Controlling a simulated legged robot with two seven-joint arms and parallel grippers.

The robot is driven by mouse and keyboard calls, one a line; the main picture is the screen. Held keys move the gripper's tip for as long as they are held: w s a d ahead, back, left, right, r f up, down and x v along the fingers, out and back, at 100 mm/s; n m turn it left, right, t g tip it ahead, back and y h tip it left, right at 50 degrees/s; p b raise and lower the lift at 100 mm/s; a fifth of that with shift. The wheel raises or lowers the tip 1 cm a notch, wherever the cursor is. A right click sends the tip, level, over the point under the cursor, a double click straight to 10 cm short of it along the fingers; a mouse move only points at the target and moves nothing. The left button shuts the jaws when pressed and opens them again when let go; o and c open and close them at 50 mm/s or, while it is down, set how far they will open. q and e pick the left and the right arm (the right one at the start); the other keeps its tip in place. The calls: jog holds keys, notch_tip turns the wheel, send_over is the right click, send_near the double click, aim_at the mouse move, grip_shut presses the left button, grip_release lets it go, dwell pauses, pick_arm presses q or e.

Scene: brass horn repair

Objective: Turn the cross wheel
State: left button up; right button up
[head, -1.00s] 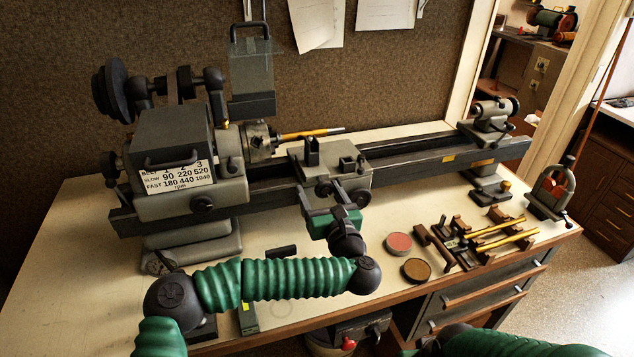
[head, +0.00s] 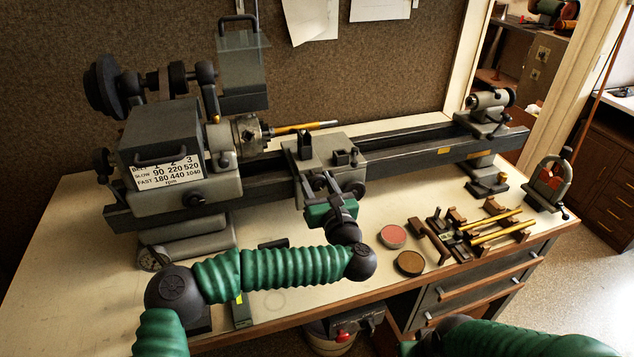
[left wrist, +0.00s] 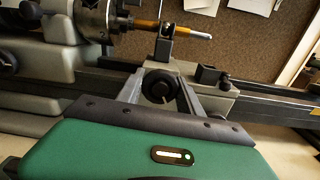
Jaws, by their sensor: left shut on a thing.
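The cross wheel, a dark round handwheel (left wrist: 160,87), is on the front of the grey lathe carriage (head: 322,155). In the left wrist view it sits between the two grey fingers of my left gripper (left wrist: 161,93), which is shut on it. In the head view my left gripper (head: 330,188) is at the carriage front, and its green body hides part of the wheel area. My right gripper is out of the picture; only part of my right arm shows at the bottom right.
The lathe bed (head: 420,146) runs behind the gripper. A yellow rod (head: 298,128) sticks out of the chuck (head: 247,133) above the bed. A pink tin (head: 393,236), a brown tin (head: 410,262) and a wooden rack (head: 478,232) stand on the bench to the right.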

pick_arm(q)
jog(key=shift+d+m, duration=0.15)
jog(key=shift+m, duration=0.25)
jog(key=m+p, duration=0.1)
jog(key=m, duration=0.4)
jog(key=shift+s+p, duration=0.1)
jog(key=shift+p, duration=0.2)
jog(key=m+p, duration=0.1)
jog(key=m, duration=0.5)
jog(key=shift+f, duration=0.1)
jog(key=m+p, duration=0.2)
jog(key=m, duration=0.3)
jog(key=shift+f, duration=0.1)
jog(key=m, duration=0.2)
jog(key=m+p, duration=0.1)
jog(key=m, duration=0.3)
jog(key=shift+s+f+p, duration=0.1)
jog(key=shift+f+p, duration=0.15)
jog(key=shift+p, duration=0.1)
jog(key=o, duration=1.2)
jog(key=shift+o, duration=1)
jog(key=shift+d+r, duration=0.1)
jog(key=shift+r, duration=0.15)
